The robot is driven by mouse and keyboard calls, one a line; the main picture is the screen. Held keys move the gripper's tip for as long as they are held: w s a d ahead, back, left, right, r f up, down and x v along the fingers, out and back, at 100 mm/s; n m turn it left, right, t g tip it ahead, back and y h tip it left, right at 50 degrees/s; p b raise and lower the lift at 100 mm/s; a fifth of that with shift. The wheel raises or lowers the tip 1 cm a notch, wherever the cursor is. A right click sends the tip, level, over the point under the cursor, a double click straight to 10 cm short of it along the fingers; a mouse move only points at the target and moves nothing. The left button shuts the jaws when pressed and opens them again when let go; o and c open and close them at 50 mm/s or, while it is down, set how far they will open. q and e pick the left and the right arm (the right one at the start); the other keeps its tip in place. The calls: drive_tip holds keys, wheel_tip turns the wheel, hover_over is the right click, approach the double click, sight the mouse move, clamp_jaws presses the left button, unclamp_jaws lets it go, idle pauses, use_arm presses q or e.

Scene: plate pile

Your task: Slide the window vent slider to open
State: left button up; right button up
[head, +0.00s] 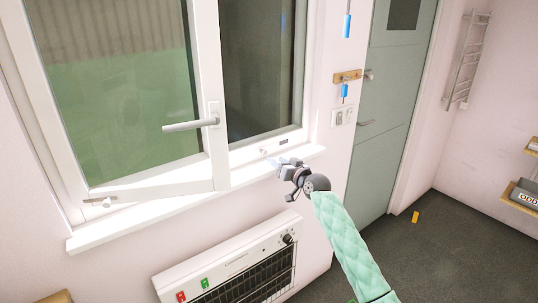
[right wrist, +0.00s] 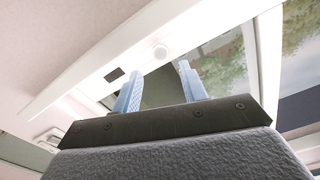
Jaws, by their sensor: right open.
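The window vent slider shows as a small round white knob (head: 263,151) on the lower right part of the white window frame. A short dark slot (head: 283,142) lies to its right. In the right wrist view the knob (right wrist: 160,52) stands out ahead, in the gap between my fingertips, and the dark slot (right wrist: 114,74) is to its left. My right gripper (head: 270,160) is open and empty, just in front of the frame above the sill. Its two light blue fingers (right wrist: 161,66) point at the knob; I cannot tell whether they touch it. My left gripper is out of view.
The left window sash with its handle (head: 190,125) seems to stand ajar near my gripper. The white sill (head: 150,221) runs just below, with a heater (head: 228,262) under it. A blue item (head: 344,91) hangs from a wooden hook rail (head: 347,76) to the right.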

sight(266, 153)
drive_tip(key=p+x, duration=0.1)
drive_tip(key=x, duration=0.3)
drive_tip(key=shift+a, duration=0.1)
drive_tip(key=shift+w+a+r+p, duration=0.1)
drive_tip(key=shift+w+a+p, duration=0.25)
drive_tip(key=shift+w, duration=0.25)
drive_tip(key=shift+w+a+f, duration=0.2)
drive_tip(key=shift+w+a, duration=0.1)
drive_tip(key=shift+w, duration=0.05)
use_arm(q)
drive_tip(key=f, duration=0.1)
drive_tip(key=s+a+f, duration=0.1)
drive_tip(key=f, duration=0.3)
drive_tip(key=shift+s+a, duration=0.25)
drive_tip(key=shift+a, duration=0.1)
use_arm(e)
clamp_jaws()
